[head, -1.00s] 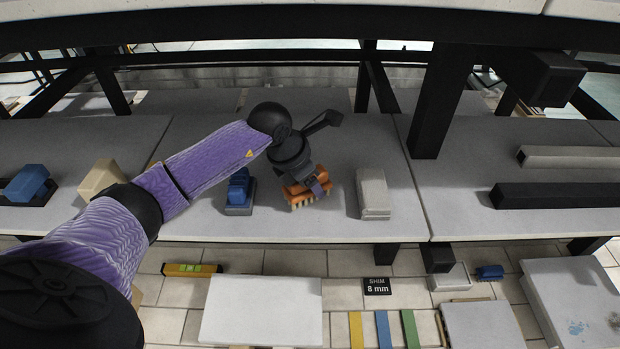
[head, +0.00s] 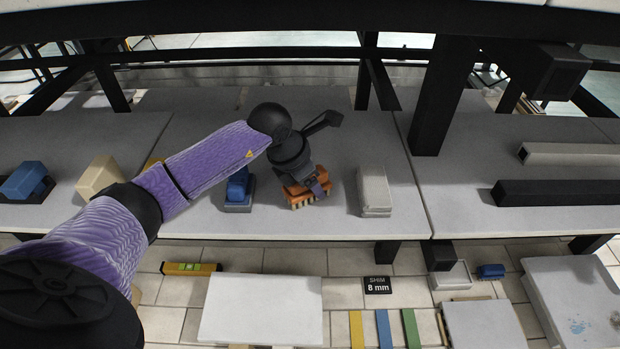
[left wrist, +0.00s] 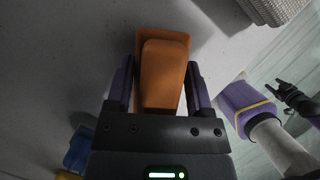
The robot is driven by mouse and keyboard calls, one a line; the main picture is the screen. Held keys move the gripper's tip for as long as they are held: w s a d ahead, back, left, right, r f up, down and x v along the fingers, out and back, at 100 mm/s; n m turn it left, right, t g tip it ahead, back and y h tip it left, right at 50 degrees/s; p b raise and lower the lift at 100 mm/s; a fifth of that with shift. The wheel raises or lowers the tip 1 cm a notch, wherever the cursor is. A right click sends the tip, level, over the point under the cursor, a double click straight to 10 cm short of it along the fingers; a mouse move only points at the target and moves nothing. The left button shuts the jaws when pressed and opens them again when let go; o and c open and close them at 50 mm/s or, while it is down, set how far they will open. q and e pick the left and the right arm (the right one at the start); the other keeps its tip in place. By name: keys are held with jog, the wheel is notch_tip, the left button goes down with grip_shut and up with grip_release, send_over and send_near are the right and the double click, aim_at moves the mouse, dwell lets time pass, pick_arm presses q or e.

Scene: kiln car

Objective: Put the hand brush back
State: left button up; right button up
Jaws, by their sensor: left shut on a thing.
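The hand brush (head: 298,194) has an orange body with pale bristles pointing down. It is at the front part of the grey shelf slab, between a blue block and a pale block. My left gripper (head: 318,186) is shut on it from above. In the left wrist view the orange brush (left wrist: 163,75) lies between the two fingers of the left gripper (left wrist: 160,88). The bristles are at or close to the slab; I cannot tell whether they touch. My right gripper is not in the head view; an arm with a dark gripper (left wrist: 296,100) shows at the right in the left wrist view.
On the slab are a blue block on a grey base (head: 238,190) and a pale grey block (head: 374,190). A yellow level (head: 190,269) and a shim sign (head: 377,285) lie below.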

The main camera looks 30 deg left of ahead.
pick_arm(q)
jog(key=shift+f, duration=0.1)
jog(key=o, duration=1.1)
jog(key=shift+p+v, duration=3.2)
jog(key=shift+v, duration=0.85)
